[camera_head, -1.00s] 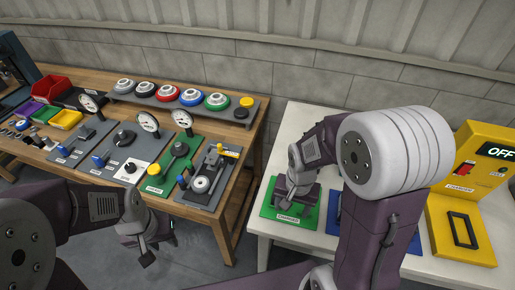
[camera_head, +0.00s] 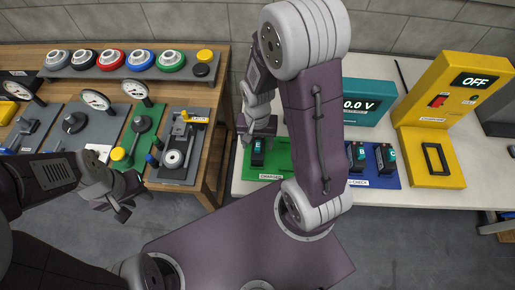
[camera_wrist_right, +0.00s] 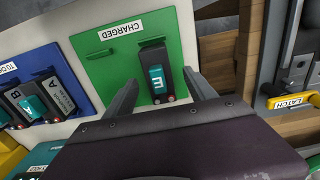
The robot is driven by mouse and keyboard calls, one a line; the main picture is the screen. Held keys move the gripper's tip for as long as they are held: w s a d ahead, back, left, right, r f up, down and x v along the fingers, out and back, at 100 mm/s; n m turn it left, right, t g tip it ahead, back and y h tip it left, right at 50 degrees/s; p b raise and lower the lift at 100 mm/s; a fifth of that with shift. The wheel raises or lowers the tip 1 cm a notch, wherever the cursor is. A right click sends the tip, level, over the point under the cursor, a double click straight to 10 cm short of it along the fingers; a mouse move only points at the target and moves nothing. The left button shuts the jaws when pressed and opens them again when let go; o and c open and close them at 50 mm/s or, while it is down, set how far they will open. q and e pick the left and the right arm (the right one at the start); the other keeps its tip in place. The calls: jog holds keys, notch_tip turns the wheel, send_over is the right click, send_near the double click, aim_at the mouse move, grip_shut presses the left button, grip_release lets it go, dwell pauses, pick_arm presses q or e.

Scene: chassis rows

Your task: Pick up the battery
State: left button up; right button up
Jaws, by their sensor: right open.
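A dark battery with a teal label marked E (camera_wrist_right: 157,76) stands on the green mat labelled CHARGED (camera_wrist_right: 108,48) in the right wrist view. It also shows on that mat in the head view (camera_head: 258,152). My right gripper (camera_wrist_right: 161,82) is open, with one finger on each side of the battery's near part and a gap visible around it. In the head view my right gripper (camera_head: 257,134) is partly hidden by its own arm. My left gripper (camera_head: 122,200) hangs empty in front of the wooden bench; its opening is unclear.
More batteries (camera_head: 385,158) stand on a blue mat (camera_head: 376,182) to the right, partly behind my right arm. A teal meter (camera_head: 366,104) reads 0.0 V. A yellow box (camera_head: 455,92) reads OFF. The wooden bench (camera_head: 212,170) carries gauges and levers.

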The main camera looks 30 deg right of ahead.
aim_at(258, 143)
jog(key=f, duration=0.4)
jog(key=shift+d+f+b, duration=0.15)
jog(key=shift+d+b, duration=0.05)
jog(key=shift+b, duration=0.1)
jog(key=shift+w+f, duration=0.15)
jog(key=shift+f, duration=0.1)
jog(key=shift+r, duration=0.1)
jog(key=c, duration=0.9)
grip_shut()
jog(key=shift+r, duration=0.1)
jog(key=shift+r, duration=0.35)
jog(key=r, duration=0.2)
jog(key=r+p, duration=0.1)
jog(key=shift+s+d+r, duration=0.3)
jog(key=shift+r, duration=0.1)
jog(key=s+d+r, duration=0.6)
jog(key=s+d, duration=0.1)
jog(key=s, duration=0.1)
jog(key=shift+d+r, duration=0.15)
jog(key=shift+d, duration=0.05)
